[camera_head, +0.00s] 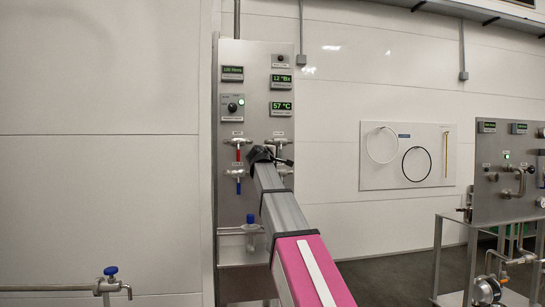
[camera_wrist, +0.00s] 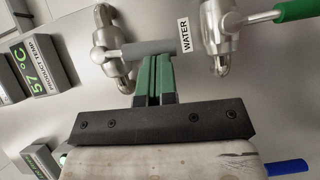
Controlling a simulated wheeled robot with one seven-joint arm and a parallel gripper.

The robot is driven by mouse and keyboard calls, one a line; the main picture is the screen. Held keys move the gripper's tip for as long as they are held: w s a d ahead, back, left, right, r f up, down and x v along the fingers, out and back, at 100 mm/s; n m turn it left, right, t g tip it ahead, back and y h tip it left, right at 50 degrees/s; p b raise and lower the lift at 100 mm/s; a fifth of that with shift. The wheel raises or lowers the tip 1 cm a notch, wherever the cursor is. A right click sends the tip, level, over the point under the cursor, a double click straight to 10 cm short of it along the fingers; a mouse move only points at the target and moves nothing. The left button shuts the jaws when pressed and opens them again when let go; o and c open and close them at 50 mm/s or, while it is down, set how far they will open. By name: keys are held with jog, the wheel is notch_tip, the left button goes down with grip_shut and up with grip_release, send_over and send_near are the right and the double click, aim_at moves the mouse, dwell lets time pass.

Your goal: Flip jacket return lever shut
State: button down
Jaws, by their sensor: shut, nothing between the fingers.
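In the wrist view, a grey-handled lever (camera_wrist: 150,47) extends right from a metal valve (camera_wrist: 113,45). My gripper (camera_wrist: 154,60) has its green fingers shut together, with the tips at the lever's lower edge. I cannot tell whether they touch it. In the head view, my gripper (camera_head: 268,153) is at the right valve column on the tall panel (camera_head: 255,60). My arm hides part of that column. No readable label names the jacket return lever.
A second valve (camera_wrist: 216,40) with a green handle (camera_wrist: 295,9) lies beside the WATER label (camera_wrist: 184,36). A blue handle (camera_wrist: 287,168) shows at the lower right. In the head view, red (camera_head: 238,152) and blue (camera_head: 238,184) handles hang at left. A metal stand (camera_head: 437,250) is farther right.

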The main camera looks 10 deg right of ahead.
jog(key=shift+d+f, duration=0.15)
jog(key=shift+d, duration=0.3)
dwell(0.5)
